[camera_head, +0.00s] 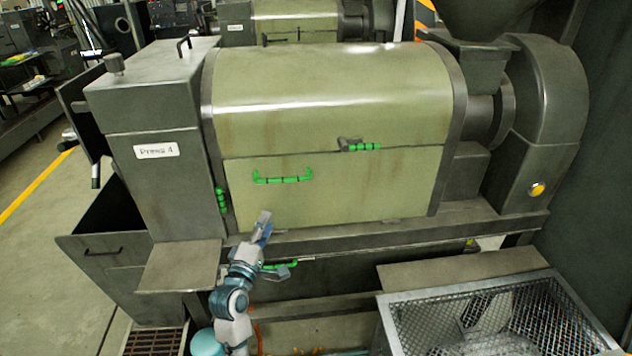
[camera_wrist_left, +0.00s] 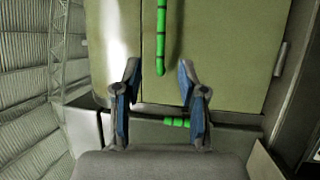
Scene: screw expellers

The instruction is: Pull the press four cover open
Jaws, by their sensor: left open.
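The press labelled Press 4 (camera_head: 157,150) has a rounded pale green cover (camera_head: 330,90) that sits closed over a lower pale green panel (camera_head: 370,190), with a straight seam between. A green bar handle (camera_head: 283,178) is on the lower panel just below the seam. My left gripper (camera_head: 264,222) is below and left of this handle, apart from it. In the left wrist view the open, empty fingers (camera_wrist_left: 157,88) point at the panel. The green handle (camera_wrist_left: 161,40) lies ahead, in line with the gap between them. My right gripper is not in view.
A grey latch with a green grip (camera_head: 362,146) sits at the seam. A short green grip (camera_head: 221,200) is at the panel's left edge; another (camera_head: 280,266) is below the ledge. A wire mesh crate (camera_head: 400,325) stands at the lower right. A hopper (camera_head: 480,60) rises at the right.

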